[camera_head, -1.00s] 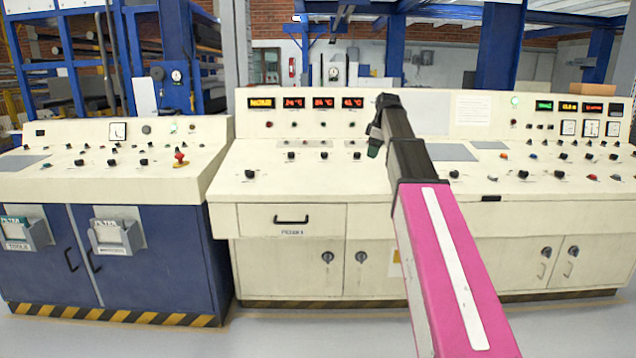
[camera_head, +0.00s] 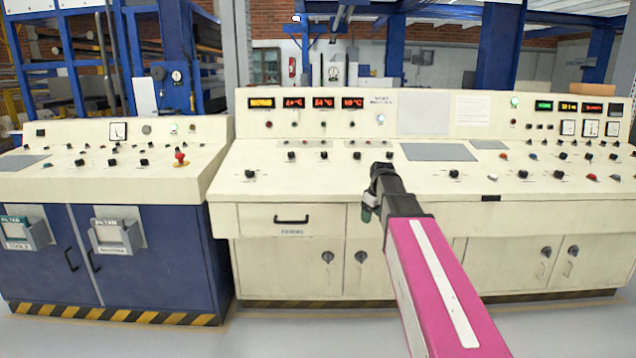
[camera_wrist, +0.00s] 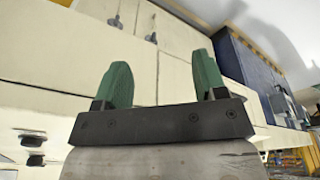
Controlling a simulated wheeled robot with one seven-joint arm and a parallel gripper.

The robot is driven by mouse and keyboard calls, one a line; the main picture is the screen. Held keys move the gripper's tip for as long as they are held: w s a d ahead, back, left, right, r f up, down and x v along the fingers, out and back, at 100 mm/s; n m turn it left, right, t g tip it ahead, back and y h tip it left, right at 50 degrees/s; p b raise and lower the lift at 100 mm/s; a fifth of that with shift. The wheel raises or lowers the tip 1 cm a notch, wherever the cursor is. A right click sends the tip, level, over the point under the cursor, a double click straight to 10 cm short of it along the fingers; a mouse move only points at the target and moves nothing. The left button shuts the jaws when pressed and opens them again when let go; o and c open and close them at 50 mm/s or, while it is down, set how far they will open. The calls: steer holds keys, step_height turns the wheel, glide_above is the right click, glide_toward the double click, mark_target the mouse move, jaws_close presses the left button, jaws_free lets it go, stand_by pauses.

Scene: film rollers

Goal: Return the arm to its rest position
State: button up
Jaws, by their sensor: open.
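My pink arm (camera_head: 436,285) reaches up from the bottom right of the head view. My gripper (camera_head: 366,214) is at its end, in front of the front edge of the cream console (camera_head: 300,180), small and partly hidden by the wrist. In the wrist view my gripper (camera_wrist: 160,82) shows two green fingers set well apart, with nothing between them. Beyond the fingers are the cream cabinet doors (camera_wrist: 140,60). I see no contact between the fingers and the console.
The blue cabinet (camera_head: 140,260) with the left console on top stands at the left. Several knobs and a red mushroom button (camera_head: 180,158) stick up from the consoles. The grey floor (camera_head: 270,335) in front is clear where visible.

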steer(key=s+f+m+g+h, duration=0.1)
steer(key=s+f+m, duration=0.7)
steer(key=s+f, duration=1.5)
steer(key=shift+s+a+f+g, duration=0.35)
steer(key=shift+a+f+g, duration=0.05)
steer(key=shift+f+g, duration=0.1)
